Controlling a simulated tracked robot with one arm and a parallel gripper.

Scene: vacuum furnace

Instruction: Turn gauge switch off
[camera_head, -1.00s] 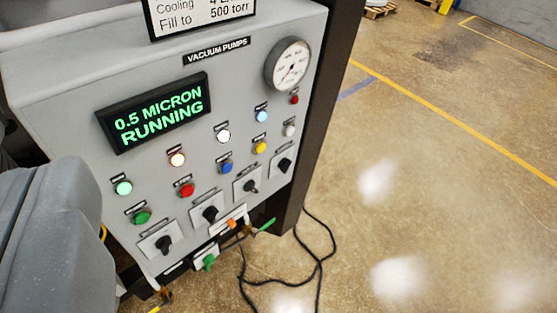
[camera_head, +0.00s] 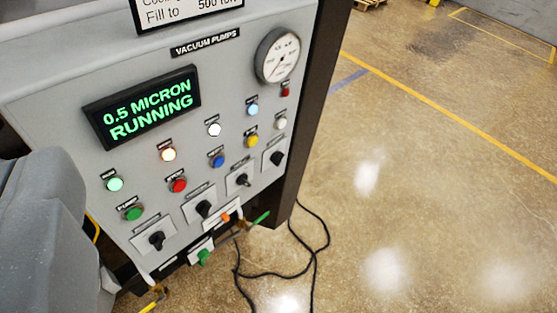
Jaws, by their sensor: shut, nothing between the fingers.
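The grey control panel (camera_head: 50,105) fills the left half of the view. Along its lower edge is a row of black rotary switches: one at the lower left (camera_head: 156,240), two in the middle (camera_head: 203,208) (camera_head: 242,180), and one at the right (camera_head: 276,158). Their labels are too small to read, so I cannot tell which is the gauge switch. A round dial gauge (camera_head: 278,55) sits at the panel's upper right. The lit display (camera_head: 143,105) reads 0.5 MICRON RUNNING. My gripper's fingers do not show; nothing visible touches the switches.
Lit lamps and colored buttons, including a red one (camera_head: 178,186) and a green one (camera_head: 133,214), sit above the switches. Small valve handles (camera_head: 262,217) and a black cable (camera_head: 312,260) lie below. A rounded grey body (camera_head: 40,225) blocks the lower left. The floor (camera_head: 430,190) at right is clear.

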